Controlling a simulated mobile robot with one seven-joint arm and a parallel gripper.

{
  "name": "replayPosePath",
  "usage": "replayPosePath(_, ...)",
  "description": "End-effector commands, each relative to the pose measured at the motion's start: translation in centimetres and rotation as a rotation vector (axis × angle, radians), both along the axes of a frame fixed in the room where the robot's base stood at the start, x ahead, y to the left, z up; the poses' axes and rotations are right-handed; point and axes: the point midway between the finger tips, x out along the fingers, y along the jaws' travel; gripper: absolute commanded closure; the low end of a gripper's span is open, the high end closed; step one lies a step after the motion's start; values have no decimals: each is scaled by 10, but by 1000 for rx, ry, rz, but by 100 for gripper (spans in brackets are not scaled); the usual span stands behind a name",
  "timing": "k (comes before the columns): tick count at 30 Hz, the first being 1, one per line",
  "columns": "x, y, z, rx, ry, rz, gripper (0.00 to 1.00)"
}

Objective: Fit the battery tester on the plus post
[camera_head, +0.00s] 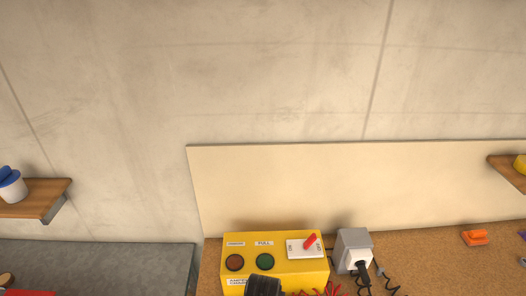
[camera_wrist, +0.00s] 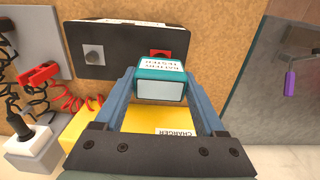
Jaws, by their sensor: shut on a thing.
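The battery tester (camera_wrist: 160,90) is a teal block with a pale face and lettering on its upper side. My gripper (camera_wrist: 161,78) is shut on it, with one blue finger on each side. In the wrist view the black battery (camera_wrist: 122,38) lies just beyond the tester. It has a red pad (camera_wrist: 160,53), seemingly the plus post, just beyond the tester's far edge, and a grey pad with a post (camera_wrist: 93,54) to the left. The tester partly hides the red pad. I cannot tell whether they touch. The battery is not visible in the head view.
The yellow charger (camera_head: 288,252) with red and green lamps stands at the bench's back; part shows beneath my gripper (camera_wrist: 88,120). A grey socket box with a plug (camera_head: 351,247) is beside it. A red clamp (camera_wrist: 38,74) with coiled leads sits left of the battery. An orange object (camera_head: 475,237) lies right.

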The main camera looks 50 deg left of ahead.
Motion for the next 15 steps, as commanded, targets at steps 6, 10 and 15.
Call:
replayPosePath(6, 0, 0, -7, 0, 0, 0, 92)
replayPosePath(10, 0, 0, -10, 1, -1, 0, 26)
replayPosePath(15, 0, 0, -9, 0, 0, 0, 0)
